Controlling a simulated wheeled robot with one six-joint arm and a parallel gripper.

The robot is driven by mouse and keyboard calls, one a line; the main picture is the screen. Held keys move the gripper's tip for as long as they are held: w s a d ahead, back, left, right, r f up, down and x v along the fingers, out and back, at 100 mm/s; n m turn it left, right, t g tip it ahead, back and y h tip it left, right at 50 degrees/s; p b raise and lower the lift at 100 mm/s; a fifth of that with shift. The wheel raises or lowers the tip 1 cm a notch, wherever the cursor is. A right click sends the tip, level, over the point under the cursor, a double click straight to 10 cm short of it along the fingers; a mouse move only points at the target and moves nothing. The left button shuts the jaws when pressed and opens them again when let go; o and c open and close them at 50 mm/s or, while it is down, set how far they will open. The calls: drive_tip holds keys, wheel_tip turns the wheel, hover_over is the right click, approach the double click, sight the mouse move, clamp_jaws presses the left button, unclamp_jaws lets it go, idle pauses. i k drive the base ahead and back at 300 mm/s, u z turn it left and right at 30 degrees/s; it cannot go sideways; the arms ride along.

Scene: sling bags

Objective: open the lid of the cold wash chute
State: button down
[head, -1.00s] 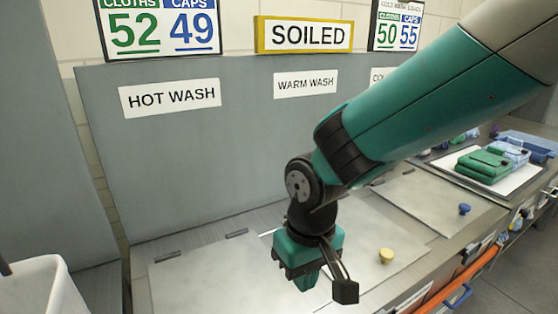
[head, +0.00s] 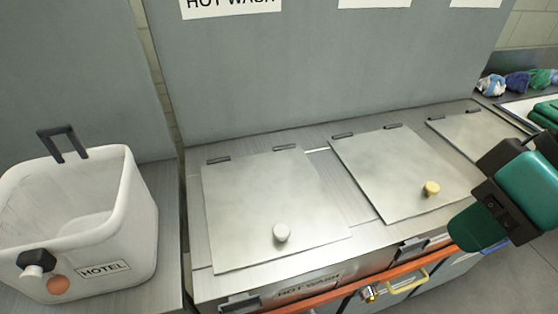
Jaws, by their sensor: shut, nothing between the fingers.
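The cold wash chute lid (head: 470,130) is the third metal lid along the counter, at the right. It lies flat and shut, with dark hinges along its back edge. Its right front part is hidden behind my teal and black arm (head: 525,190), and its knob does not show. The sign above it is cut off at the top edge. Only part of my arm is in view at the right edge; the fingers of my gripper do not show.
The hot wash lid (head: 270,205) with a white knob (head: 281,232) and the middle lid (head: 385,165) with a yellow knob (head: 432,188) lie shut. A white HOTEL bin (head: 140,205) stands left. An orange rail (head: 350,288) runs along the front. Cloths (head: 517,82) lie at the far right.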

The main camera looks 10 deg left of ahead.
sight(474, 133)
drive_tip(key=z, duration=0.4)
drive_tip(key=k, duration=0.35)
drive_tip(key=z, duration=0.9)
drive_tip(key=i, duration=1.35)
drive_tip(key=u, duration=0.75)
